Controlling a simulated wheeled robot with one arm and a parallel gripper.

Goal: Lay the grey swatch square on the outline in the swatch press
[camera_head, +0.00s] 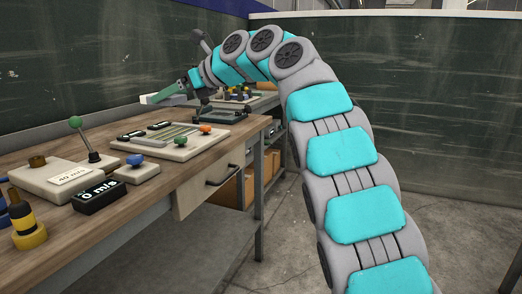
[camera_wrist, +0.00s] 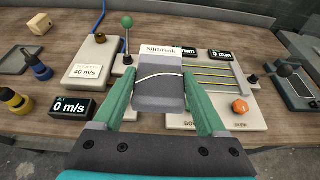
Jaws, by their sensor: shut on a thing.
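My gripper (camera_wrist: 158,78) is shut on the grey swatch (camera_wrist: 158,98), its green fingers at the swatch's two sides. The swatch has a pale printed top band and a thin white curved line across it. In the wrist view it hangs in front of the bench devices. In the head view my gripper (camera_head: 187,84) is above the bench, and the swatch's pale edge (camera_head: 152,98) shows beside it. A dark-framed device, which looks like the swatch press (camera_wrist: 301,91), stands at the right in the wrist view, apart from the swatch.
A panel with yellow lines and an orange knob (camera_wrist: 240,106) lies between the swatch and that device. Bare bench top (camera_wrist: 60,140) shows in front.

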